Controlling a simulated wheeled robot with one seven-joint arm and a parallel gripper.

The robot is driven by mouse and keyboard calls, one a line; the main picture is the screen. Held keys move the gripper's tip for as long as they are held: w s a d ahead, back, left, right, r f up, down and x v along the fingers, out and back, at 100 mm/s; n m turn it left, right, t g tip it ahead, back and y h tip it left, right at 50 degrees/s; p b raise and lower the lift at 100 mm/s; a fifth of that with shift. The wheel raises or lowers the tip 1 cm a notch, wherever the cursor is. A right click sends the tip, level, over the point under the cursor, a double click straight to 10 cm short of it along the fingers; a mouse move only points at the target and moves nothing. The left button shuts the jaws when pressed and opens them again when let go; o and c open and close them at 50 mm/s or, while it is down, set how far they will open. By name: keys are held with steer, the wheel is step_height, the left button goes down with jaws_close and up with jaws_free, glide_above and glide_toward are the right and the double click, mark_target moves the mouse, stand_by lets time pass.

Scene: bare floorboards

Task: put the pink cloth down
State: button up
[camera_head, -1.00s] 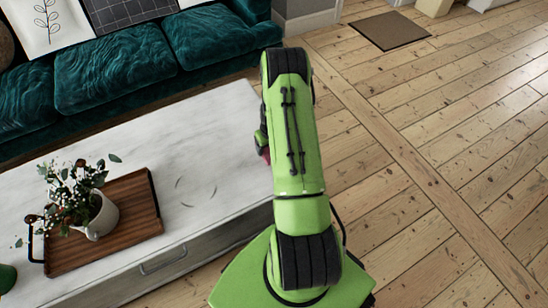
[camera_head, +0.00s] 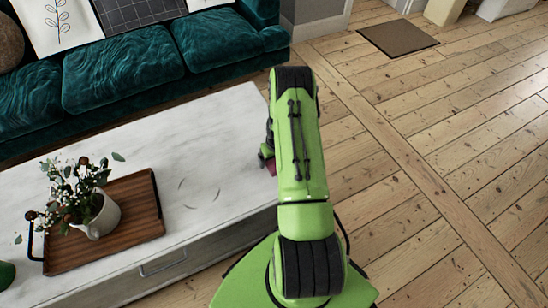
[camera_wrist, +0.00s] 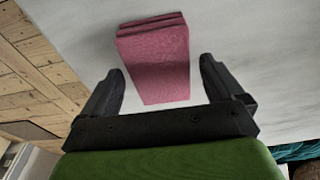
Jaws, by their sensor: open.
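The pink cloth (camera_wrist: 158,62) is a folded stack lying on the white table top (camera_wrist: 235,50) in the wrist view. My gripper (camera_wrist: 160,72) is open, with one dark finger on each side of the cloth's near end and a gap between each finger and the cloth. In the head view only a small pink patch of the cloth (camera_head: 271,166) shows beside my green arm, near the table's right end. My arm hides most of it there.
A wooden tray (camera_head: 135,213) with a potted plant (camera_head: 97,212) stands on the table's left part. A teal sofa (camera_head: 120,72) runs behind the table. Bare floorboards (camera_head: 430,180) lie open to the right, with a brown mat (camera_head: 398,38) at the back.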

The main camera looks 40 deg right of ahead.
steer(key=shift+r, duration=0.1)
steer(key=s+a+r+n+t+p, duration=0.1)
steer(key=a+r, duration=0.4)
steer(key=r, duration=0.7)
steer(key=s+a+r+p, duration=0.15)
steer(key=a+r, duration=0.35)
steer(key=r, duration=0.7)
steer(key=a+r+n+t+p, duration=0.1)
steer(key=a+r, duration=0.4)
steer(key=r, duration=0.7)
steer(key=s+a+r, duration=0.3)
steer(key=s, duration=0.2)
steer(key=s+a+r+t, duration=0.1)
steer(key=s+a+r, duration=0.2)
steer(key=s, duration=0.3)
steer(key=s+a+r+n, duration=0.1)
steer(key=s+a+r, duration=0.2)
steer(key=s+a, duration=0.2)
steer(key=shift+s+r+t+y, duration=0.15)
steer(key=shift+s+t+y, duration=0.2)
steer(key=shift+s, duration=0.3)
